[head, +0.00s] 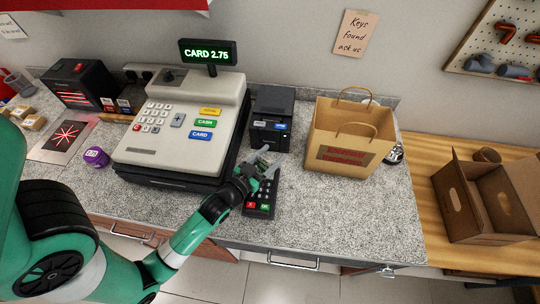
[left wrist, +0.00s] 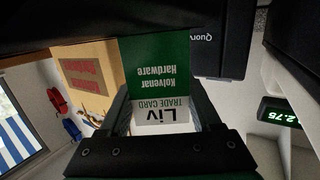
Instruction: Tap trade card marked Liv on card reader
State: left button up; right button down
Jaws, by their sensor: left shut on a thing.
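My left gripper (head: 261,168) is shut on the trade card and is over the upper part of the card reader. The card (left wrist: 153,65) shows upside down between the fingers (left wrist: 161,98) in the left wrist view, green with "Kolvenar Hardware" and a white end marked "Liv TRADE CARD". The black card reader (head: 262,197) lies on the counter in front of the small black printer; its red and green keys show, and its top is partly hidden by my gripper. I cannot tell whether card and reader touch. My right gripper is not in view.
A cash register (head: 185,125) with a "CARD 2.75" display (head: 208,52) stands to the left. A black printer (head: 271,118) is behind the reader and a paper bag (head: 349,135) to its right. The counter's right front (head: 350,210) is clear.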

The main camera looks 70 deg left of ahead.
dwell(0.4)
pick_arm(q)
jog(key=shift+r+p, duration=1)
jog(key=shift+p, duration=0.05)
